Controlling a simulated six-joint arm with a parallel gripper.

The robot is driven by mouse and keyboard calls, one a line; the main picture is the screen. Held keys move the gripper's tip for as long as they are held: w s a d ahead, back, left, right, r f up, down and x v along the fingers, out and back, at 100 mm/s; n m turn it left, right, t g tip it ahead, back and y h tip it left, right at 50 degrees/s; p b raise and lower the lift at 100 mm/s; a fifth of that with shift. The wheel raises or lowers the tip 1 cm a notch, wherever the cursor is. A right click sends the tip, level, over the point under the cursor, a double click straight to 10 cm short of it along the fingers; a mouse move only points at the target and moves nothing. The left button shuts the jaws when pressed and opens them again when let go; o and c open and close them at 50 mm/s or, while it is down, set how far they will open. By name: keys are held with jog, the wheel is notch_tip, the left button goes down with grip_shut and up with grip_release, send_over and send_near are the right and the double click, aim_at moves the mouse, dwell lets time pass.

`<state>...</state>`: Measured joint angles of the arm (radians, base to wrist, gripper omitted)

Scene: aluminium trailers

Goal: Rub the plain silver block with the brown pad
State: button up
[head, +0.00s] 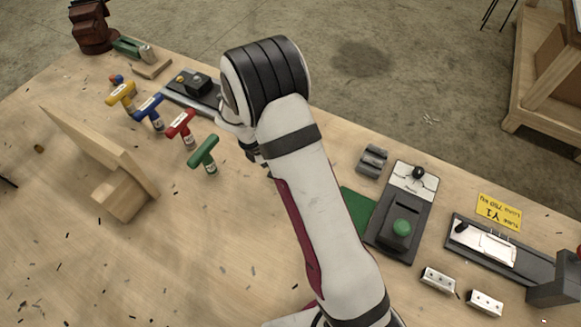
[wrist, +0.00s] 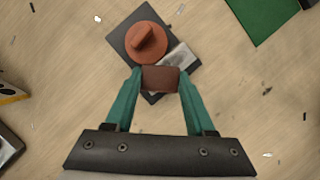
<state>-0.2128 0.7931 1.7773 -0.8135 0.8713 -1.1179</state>
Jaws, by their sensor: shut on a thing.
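In the wrist view my gripper (wrist: 160,76) is shut on the brown pad (wrist: 160,82), which sits between its two teal fingers. Just beyond and below the pad is a dark square plate (wrist: 126,24). The plate bears a round orange-brown piece with a knob (wrist: 146,42) and a silver block (wrist: 181,58). The pad hides part of the silver block; I cannot tell whether they touch. In the head view my arm hides the pad, the block and most of my gripper.
In the head view, T-handled tools in yellow (head: 121,94), blue (head: 149,108), red (head: 181,125) and green (head: 203,151) stand left of my arm. A wooden stand (head: 108,160) is farther left.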

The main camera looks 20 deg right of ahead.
jog(key=shift+w+a, duration=0.55)
jog(key=shift+a, duration=0.1)
jog(key=shift+s+d, duration=2.3)
jog(key=shift+d, duration=0.1)
jog(key=shift+s+d+r, duration=0.1)
jog(key=shift+s+r, duration=0.05)
jog(key=shift+r, duration=0.5)
jog(key=shift+s+d+r, duration=0.1)
jog(key=shift+r, duration=3.35)
